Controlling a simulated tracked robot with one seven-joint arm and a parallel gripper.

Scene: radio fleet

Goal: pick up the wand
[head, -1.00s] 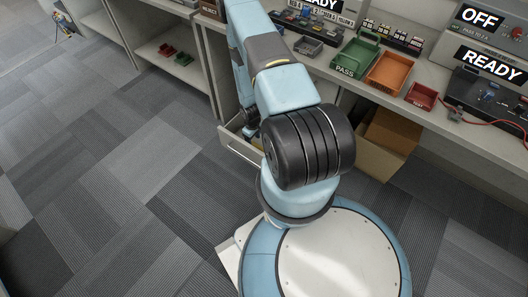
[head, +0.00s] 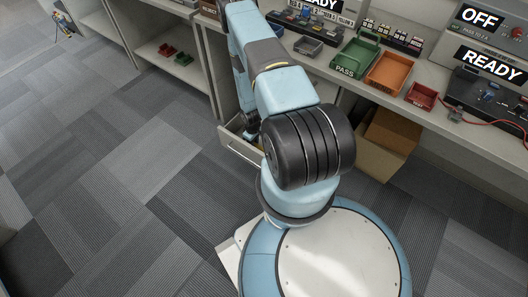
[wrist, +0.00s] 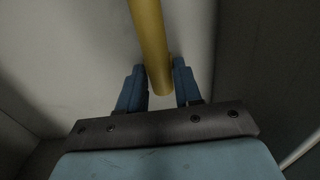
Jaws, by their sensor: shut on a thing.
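A yellow rod, which I take to be the wand (wrist: 150,45), runs from the top edge of the wrist view down between the two blue fingers of my gripper (wrist: 159,78). My gripper is shut on it near its lower end. The far end of the wand is out of frame. In the head view, my arm reaches toward an open drawer (head: 240,150) under the bench, and the arm hides most of the drawer. Whether the wand touches the drawer floor cannot be told.
Pale drawer walls (wrist: 60,50) and a dark side (wrist: 260,60) close in around my gripper. On the bench stand a green PASS tray (head: 354,58), an orange tray (head: 390,73) and a red tray (head: 422,95). A cardboard box (head: 385,145) sits below. The carpet at left is clear.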

